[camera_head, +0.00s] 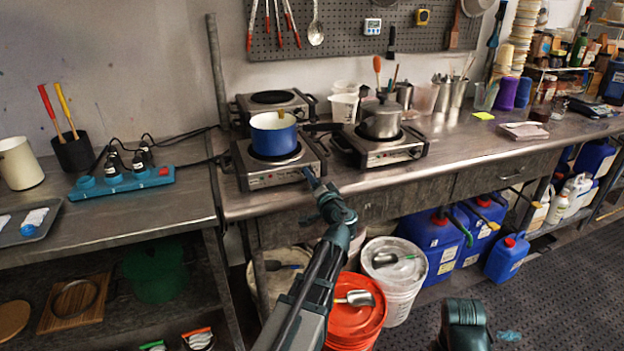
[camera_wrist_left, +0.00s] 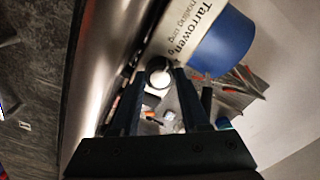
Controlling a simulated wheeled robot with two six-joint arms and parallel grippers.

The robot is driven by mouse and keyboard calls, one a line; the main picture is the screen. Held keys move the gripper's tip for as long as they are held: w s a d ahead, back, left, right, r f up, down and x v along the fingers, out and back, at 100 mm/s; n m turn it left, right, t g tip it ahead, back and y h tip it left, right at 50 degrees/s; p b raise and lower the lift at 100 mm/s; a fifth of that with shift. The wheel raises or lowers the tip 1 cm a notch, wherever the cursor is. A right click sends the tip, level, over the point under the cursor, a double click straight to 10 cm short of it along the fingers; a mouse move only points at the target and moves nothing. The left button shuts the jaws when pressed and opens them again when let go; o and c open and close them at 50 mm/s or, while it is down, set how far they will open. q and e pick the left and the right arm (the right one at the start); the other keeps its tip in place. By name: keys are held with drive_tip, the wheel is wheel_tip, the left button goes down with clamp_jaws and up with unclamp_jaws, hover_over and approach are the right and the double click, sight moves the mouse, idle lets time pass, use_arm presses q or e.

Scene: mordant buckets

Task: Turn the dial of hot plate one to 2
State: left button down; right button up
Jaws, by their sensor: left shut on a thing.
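A steel hot plate (camera_head: 278,176) stands at the left end of the bench's front edge with a blue pot (camera_head: 274,135) on it. My left gripper (camera_head: 309,174) is at the right end of its front panel. In the left wrist view, its fingers (camera_wrist_left: 158,90) are closed around a round, pale-faced dial (camera_wrist_left: 158,72). The dial's marks and pointer are too small to read. The blue pot's side also seems to show in the wrist view (camera_wrist_left: 228,42). My right gripper is not in view; only a dark part of my right arm shows at the bottom.
A second hot plate (camera_head: 273,105) stands behind, bare. A third hot plate (camera_head: 378,148) to the right carries a steel kettle (camera_head: 380,120). Below the bench are an orange-red bucket (camera_head: 356,315), a white bucket (camera_head: 395,276) and blue canisters (camera_head: 432,243).

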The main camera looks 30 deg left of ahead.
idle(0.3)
use_arm(q)
drive_tip(key=m, duration=0.6)
drive_tip(key=shift+m, duration=0.4)
drive_tip(key=m, duration=0.3)
drive_tip(key=shift+m, duration=2.1)
drive_tip(key=shift+c, duration=2)
unclamp_jaws()
drive_tip(key=shift+d, duration=0.1)
drive_tip(key=v, duration=1.3)
drive_tip(key=shift+s+d, duration=0.25)
drive_tip(key=shift+d, duration=0.05)
